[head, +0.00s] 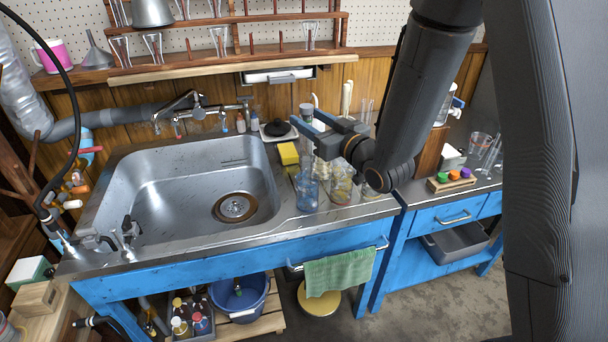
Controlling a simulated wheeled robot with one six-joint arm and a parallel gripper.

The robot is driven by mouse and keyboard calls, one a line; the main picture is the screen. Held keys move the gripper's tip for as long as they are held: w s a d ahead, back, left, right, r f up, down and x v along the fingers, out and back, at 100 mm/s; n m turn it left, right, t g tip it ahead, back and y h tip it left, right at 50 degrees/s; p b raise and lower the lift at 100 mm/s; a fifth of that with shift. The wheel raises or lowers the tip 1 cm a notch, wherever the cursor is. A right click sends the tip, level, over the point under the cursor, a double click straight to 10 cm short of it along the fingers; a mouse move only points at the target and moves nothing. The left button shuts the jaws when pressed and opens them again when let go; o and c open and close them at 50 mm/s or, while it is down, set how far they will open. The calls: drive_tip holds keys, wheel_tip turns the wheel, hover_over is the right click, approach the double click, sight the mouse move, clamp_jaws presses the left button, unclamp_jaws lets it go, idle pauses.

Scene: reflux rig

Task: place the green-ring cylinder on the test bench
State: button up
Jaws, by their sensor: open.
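My gripper (308,120) is open above the right side of the sink counter, its fingers pointing left over a group of glassware. I see no object clearly held between the fingers. A clear bluish beaker (307,192) and a glass with yellowish contents (342,186) stand below it on the counter. The blue bench at right (425,203) has a metal top, partly hidden by my arm. I cannot tell whether it is the test bench.
The steel sink (150,205) is empty. A yellow sponge (288,153) lies at its right rim. The right bench bears a small rack (451,181) with green, purple and orange stoppers, and glassware (480,145). A green towel (340,272) hangs in front.

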drive_tip(key=p+x, duration=0.1)
drive_tip(key=x, duration=0.5)
drive_tip(key=shift+w+f, duration=0.15)
drive_tip(key=shift+f, duration=0.05)
drive_tip(key=shift+d, duration=0.1)
clamp_jaws()
